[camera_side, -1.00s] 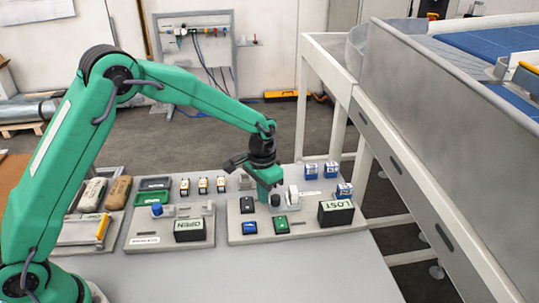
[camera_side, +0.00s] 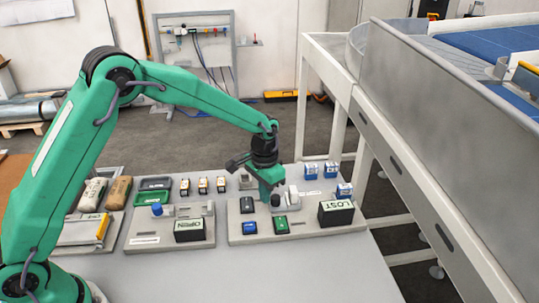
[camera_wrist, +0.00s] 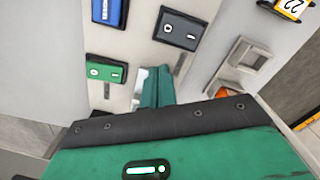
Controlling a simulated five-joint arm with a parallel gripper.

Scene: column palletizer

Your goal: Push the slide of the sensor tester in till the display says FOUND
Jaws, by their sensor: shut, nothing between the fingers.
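The sensor tester (camera_side: 300,229) is the right-hand grey board on the table. Its black display box (camera_side: 336,212) reads LOST. A pale upright block (camera_side: 292,195) is to the right of the knob. My gripper is shut and empty, low over the board. In the wrist view my closed green fingers (camera_wrist: 157,86) point down at a pale strip of the board. I cannot tell whether they touch the slide, as they hide part of it.
Blue (camera_side: 249,228), green (camera_side: 281,225) and dark (camera_side: 247,205) blocks sit on the tester near my gripper. The left board (camera_side: 140,241) has a display reading OPEN. Small blue-and-white boxes (camera_side: 345,190) stand at the right. The table front is clear.

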